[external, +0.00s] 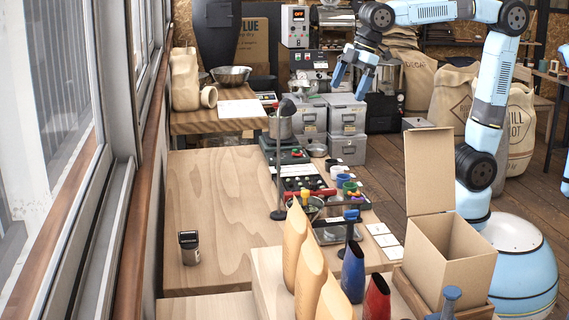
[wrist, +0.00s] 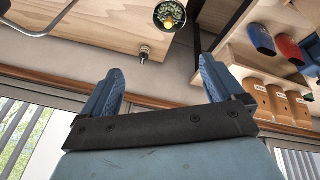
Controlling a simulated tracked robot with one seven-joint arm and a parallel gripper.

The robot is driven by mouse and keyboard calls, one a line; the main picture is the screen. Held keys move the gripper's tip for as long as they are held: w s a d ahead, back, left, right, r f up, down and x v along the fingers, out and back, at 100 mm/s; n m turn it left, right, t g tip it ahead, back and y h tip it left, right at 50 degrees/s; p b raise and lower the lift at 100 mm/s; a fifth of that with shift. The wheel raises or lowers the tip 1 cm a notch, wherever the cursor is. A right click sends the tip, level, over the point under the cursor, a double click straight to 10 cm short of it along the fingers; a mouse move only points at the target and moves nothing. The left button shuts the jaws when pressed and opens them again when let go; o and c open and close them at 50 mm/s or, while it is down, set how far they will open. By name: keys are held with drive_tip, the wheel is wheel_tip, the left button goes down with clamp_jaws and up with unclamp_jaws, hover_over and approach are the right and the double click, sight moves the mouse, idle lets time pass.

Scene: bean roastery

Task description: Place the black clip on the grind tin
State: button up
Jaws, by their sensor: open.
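A small metal tin (external: 190,256), which looks like the grind tin, stands upright on the near-left part of the pale wooden table. A black piece (external: 188,238) sits at its top; I cannot tell whether it is the clip or the tin's own lid. The tin also shows small in the wrist view (wrist: 144,56), beyond my fingers. I cannot pick out a separate black clip in either view. My gripper (external: 352,76) is open and empty, raised high behind the table and far from the tin. Its two blue fingers (wrist: 160,82) stand wide apart in the wrist view.
An open cardboard box (external: 430,252) stands at the front right. A tall lamp-like stand (external: 277,165), scales and cups line the table's right side. The table's left part (external: 215,195) is mostly clear.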

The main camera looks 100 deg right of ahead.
drive_tip(key=s+f+m, duration=0.1)
drive_tip(key=s+f, duration=0.2)
drive_tip(key=s, duration=0.4)
drive_tip(key=s+f+m+t, duration=0.1)
drive_tip(key=s+f+m, duration=0.1)
drive_tip(key=s+f, duration=0.2)
drive_tip(key=s+f+m, duration=0.2)
drive_tip(key=s+f, duration=0.1)
drive_tip(key=s, duration=0.7)
drive_tip(key=shift+s+f+t, duration=0.3)
drive_tip(key=shift+s+f, duration=0.05)
drive_tip(key=shift+f, duration=0.05)
